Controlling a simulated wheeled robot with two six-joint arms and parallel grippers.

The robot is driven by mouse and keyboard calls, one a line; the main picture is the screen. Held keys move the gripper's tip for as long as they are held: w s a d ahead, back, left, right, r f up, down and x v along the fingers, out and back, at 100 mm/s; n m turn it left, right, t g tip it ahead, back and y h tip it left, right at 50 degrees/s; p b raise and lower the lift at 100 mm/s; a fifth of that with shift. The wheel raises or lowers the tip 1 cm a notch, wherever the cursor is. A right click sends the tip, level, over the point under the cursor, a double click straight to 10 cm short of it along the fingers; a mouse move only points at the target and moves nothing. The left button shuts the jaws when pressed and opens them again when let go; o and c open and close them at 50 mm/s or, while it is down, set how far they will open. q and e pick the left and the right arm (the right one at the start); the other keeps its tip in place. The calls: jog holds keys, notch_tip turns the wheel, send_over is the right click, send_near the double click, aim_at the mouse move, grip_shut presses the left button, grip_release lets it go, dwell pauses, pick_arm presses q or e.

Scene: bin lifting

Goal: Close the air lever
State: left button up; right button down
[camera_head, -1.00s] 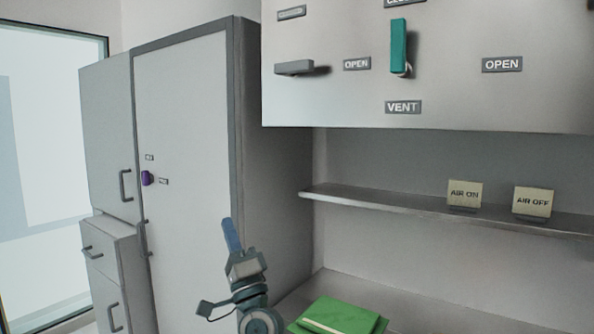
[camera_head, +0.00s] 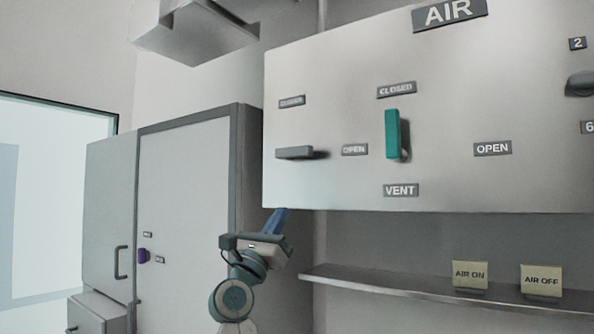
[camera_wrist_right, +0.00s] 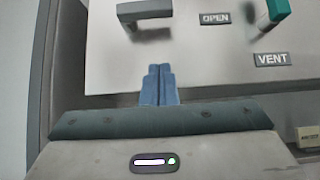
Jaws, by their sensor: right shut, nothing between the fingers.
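A pale wall panel (camera_head: 350,110) is headed by an AIR sign (camera_head: 449,13). A teal lever (camera_head: 392,134) stands upright between the CLOSED label (camera_head: 397,89) and the VENT label (camera_head: 401,190). A grey lever (camera_head: 295,152) lies horizontal at the panel's left, beside an OPEN label (camera_head: 354,149). My right gripper (camera_head: 279,213) is below the panel's lower left corner, apart from both levers. In the right wrist view its blue fingers (camera_wrist_right: 159,70) are together and empty, below the grey lever (camera_wrist_right: 144,10). The teal lever (camera_wrist_right: 276,10) is at the upper right there.
A shelf (camera_head: 400,286) under the panel holds an AIR ON card (camera_head: 470,273) and an AIR OFF card (camera_head: 541,279). A tall grey cabinet (camera_head: 185,180) stands left of the panel. A dark knob (camera_head: 580,84) is at the right edge.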

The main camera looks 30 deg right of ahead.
aim_at(296, 153)
jog(key=p+x, duration=0.2)
jog(key=x, duration=0.2)
jog(key=a+r+p+x, duration=0.1)
jog(key=p+x, duration=0.1)
jog(key=x, duration=0.2)
jog(key=s+a+r+p+x, duration=0.1)
jog(key=p+x, duration=0.1)
jog(key=x, duration=0.2)
jog(key=shift+w+d+r+p, duration=0.15)
jog(key=shift+d+r+p, duration=0.15)
jog(key=shift+r+p, duration=0.05)
jog(key=shift+w+f, duration=0.1)
